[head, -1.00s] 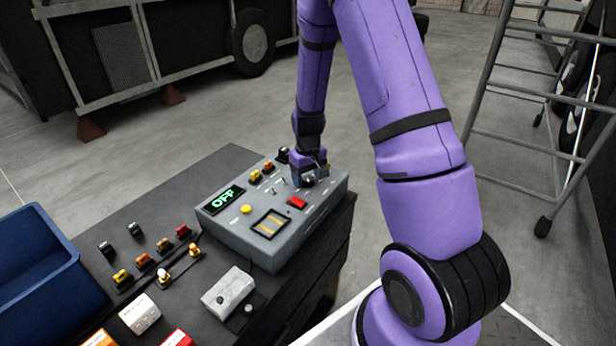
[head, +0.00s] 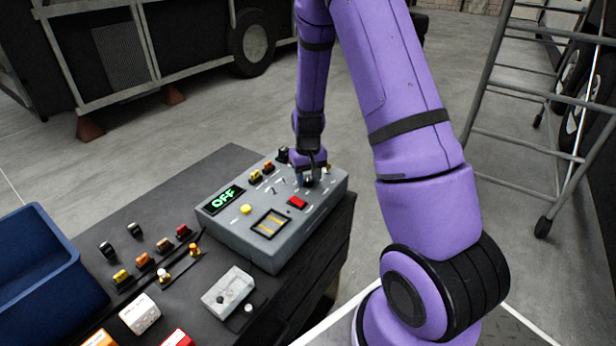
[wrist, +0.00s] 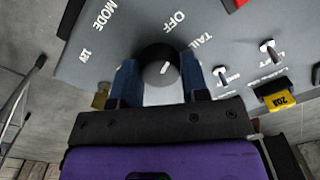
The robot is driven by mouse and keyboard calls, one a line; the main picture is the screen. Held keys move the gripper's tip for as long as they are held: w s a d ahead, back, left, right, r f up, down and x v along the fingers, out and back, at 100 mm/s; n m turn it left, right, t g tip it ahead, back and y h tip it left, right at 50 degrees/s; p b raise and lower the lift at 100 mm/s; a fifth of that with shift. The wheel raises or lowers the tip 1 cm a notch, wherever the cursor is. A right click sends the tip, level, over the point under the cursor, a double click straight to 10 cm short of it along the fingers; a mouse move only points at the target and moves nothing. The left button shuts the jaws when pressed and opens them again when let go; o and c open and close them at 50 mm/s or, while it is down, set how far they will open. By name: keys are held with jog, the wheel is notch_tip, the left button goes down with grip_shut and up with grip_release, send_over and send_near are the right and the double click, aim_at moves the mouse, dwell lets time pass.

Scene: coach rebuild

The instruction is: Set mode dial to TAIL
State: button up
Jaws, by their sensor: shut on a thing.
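The mode dial (wrist: 156,60) is a round dark knob with a white pointer mark in the wrist view. The mark points up and slightly right, nearest the OFF label (wrist: 180,20); the TAIL label (wrist: 200,47) lies further right. My gripper (wrist: 159,72) is shut on the dial, one blue finger on each side. The box's display (head: 222,200) reads OFF in green.
Toggle switches (wrist: 222,75) and a yellow 20A part (wrist: 276,97) sit close right of the dial. A red button (head: 297,202) is near my gripper. Loose fuses and a blue bin (head: 45,270) occupy the bench's left side.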

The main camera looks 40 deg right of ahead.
aim_at(308, 178)
jog(key=m, duration=0.4)
jog(key=shift+m, duration=1.7)
jog(key=o, duration=0.9)
jog(key=shift+r, duration=0.1)
notch_tip(308, 178, up, 11)
jog(key=shift+f, duration=0.2)
jog(key=shift+r, duration=0.1)
